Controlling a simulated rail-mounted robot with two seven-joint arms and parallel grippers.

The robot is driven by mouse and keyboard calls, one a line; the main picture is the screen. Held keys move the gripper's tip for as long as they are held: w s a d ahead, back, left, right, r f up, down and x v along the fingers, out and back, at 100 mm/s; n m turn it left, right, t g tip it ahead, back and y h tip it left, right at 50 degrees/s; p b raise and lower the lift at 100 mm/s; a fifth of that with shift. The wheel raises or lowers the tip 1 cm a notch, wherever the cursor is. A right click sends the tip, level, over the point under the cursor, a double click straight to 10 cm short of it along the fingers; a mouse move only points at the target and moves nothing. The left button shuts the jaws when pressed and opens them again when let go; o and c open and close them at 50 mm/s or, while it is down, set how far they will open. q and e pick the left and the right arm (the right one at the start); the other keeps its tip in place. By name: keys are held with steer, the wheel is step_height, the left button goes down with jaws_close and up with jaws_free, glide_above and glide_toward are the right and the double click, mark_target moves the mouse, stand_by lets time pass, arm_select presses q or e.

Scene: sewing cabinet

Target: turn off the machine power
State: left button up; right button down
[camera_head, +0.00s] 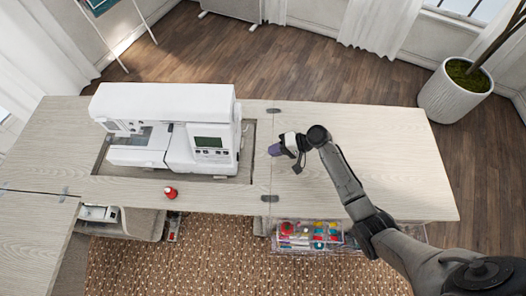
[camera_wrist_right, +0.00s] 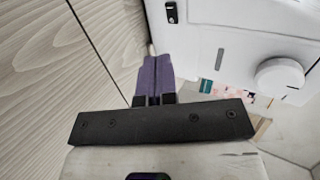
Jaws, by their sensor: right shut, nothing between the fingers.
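The white sewing machine (camera_head: 165,118) sits in the cabinet's recess, with a small green screen on its front. In the right wrist view, the machine's white side (camera_wrist_right: 225,40) fills the upper right. A small dark switch (camera_wrist_right: 170,12) is on it near the top, and a round white knob (camera_wrist_right: 279,78) is farther right. My right gripper (camera_head: 275,150) is to the right of the machine, above the tabletop near the recess edge. Its purple fingers (camera_wrist_right: 154,76) are shut and empty, pointing toward the machine's side below the switch. Contact cannot be told. My left gripper is out of view.
A red spool-like item (camera_head: 170,192) stands on the table's front edge before the machine. The wooden tabletop (camera_head: 370,140) is clear to the right. A clear drawer (camera_head: 312,236) of colourful supplies is below the front edge. A potted plant (camera_head: 455,95) stands back right.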

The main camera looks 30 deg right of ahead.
steer(key=shift+v, duration=1.05)
